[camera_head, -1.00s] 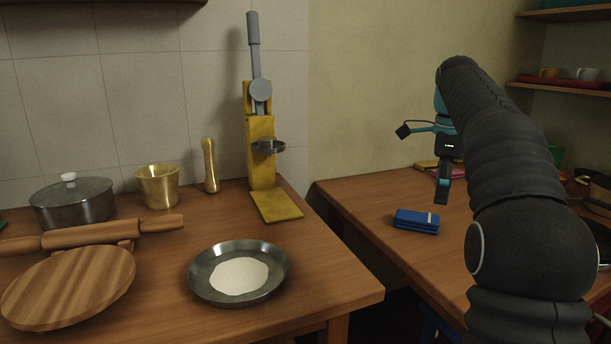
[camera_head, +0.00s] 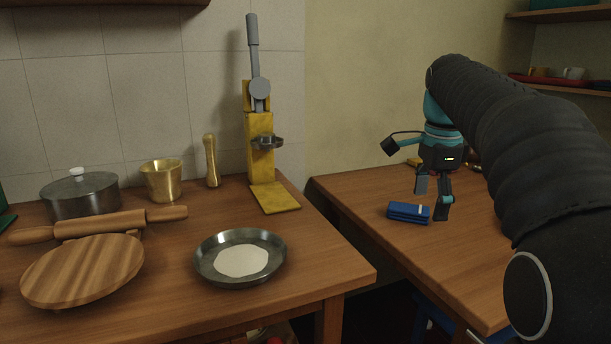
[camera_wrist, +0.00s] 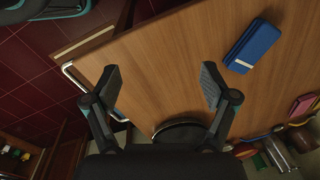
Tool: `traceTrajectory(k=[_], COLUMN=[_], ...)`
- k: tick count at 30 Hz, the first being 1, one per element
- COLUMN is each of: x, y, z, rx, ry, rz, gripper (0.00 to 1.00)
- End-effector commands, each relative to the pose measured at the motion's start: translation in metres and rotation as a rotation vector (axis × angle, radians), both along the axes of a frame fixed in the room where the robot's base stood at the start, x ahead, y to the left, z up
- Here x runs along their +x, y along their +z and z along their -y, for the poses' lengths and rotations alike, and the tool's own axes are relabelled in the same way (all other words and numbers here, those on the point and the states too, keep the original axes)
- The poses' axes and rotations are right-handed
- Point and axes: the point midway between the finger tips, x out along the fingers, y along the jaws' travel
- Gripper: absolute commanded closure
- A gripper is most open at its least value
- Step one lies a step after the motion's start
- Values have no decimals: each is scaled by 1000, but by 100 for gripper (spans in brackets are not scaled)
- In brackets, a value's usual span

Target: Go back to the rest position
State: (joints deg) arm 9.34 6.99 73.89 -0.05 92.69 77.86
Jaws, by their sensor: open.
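My gripper (camera_head: 431,197) hangs over the right-hand wooden table in the head view. Its two fingers are spread apart with nothing between them. In the wrist view my gripper (camera_wrist: 160,88) is also open, with bare tabletop beyond its fingertips. A blue folded cloth or wallet-like item (camera_head: 408,212) lies on that table, just left of the fingers in the head view. It also shows at the upper right of the wrist view (camera_wrist: 253,46), clear of the fingers.
The right table (camera_head: 360,204) has a free middle. The left table (camera_head: 318,287) holds a metal plate with a pale disc (camera_head: 240,261), a yellow press (camera_head: 262,160), a brass mortar (camera_head: 162,182), a pot (camera_head: 82,197) and a rolling pin (camera_head: 100,223). Shelves stand at the right.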

Motion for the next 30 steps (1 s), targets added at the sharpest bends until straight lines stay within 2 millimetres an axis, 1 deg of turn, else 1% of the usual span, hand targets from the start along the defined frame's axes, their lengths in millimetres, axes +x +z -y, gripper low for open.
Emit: traceTrajectory(k=[1, 5, 11, 17, 21, 24, 27, 30], x=[-13, -46, -100, -155, -192, -214, -231, -241], y=[0, -10, -37, -77, -113, -138, -158, -173], z=[-6, -22, -43, -60, -69, -75, -78, -80], rx=[-9, -45, -118, -212, -290, -344, -390, -420], ry=[62, 267, 586, 902, 1118, 1253, 1357, 1425], rz=[16, 64, 136, 199, 240, 262, 278, 287], gripper=[16, 16, 16, 16, 16, 16, 16, 16])
